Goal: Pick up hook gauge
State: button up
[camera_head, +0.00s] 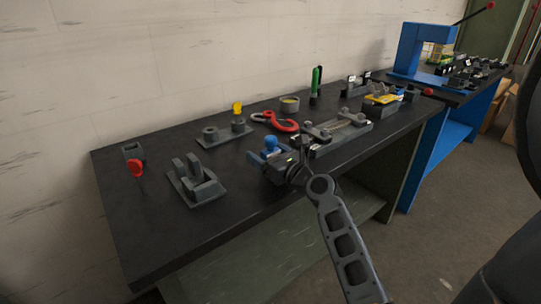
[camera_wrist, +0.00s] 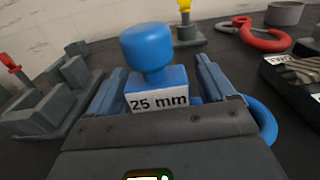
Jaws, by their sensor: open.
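The hook gauge (camera_wrist: 152,75) is a blue block with a round blue knob on top and a white label reading "25 mm". In the head view its knob (camera_head: 271,144) shows near the front edge of the dark bench. My gripper (camera_head: 270,158) is low over the bench at the gauge. In the wrist view my gripper (camera_wrist: 161,72) has one finger on each side of the block, open. I cannot tell whether either finger touches it. The lower part of the block is hidden behind the gripper body. A blue curved piece (camera_wrist: 266,121) shows at the right of the gripper.
A grey fixture (camera_head: 196,183) and a red-topped pin (camera_head: 136,170) stand to the left. A grey plate with posts (camera_head: 223,132) and a red hook (camera_head: 276,121) lie behind. A long grey fixture (camera_head: 338,134) is close on the right. The front left bench top is clear.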

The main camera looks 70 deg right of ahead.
jog(key=shift+w, duration=0.1)
jog(key=c, duration=1.5)
jog(key=shift+r, duration=0.15)
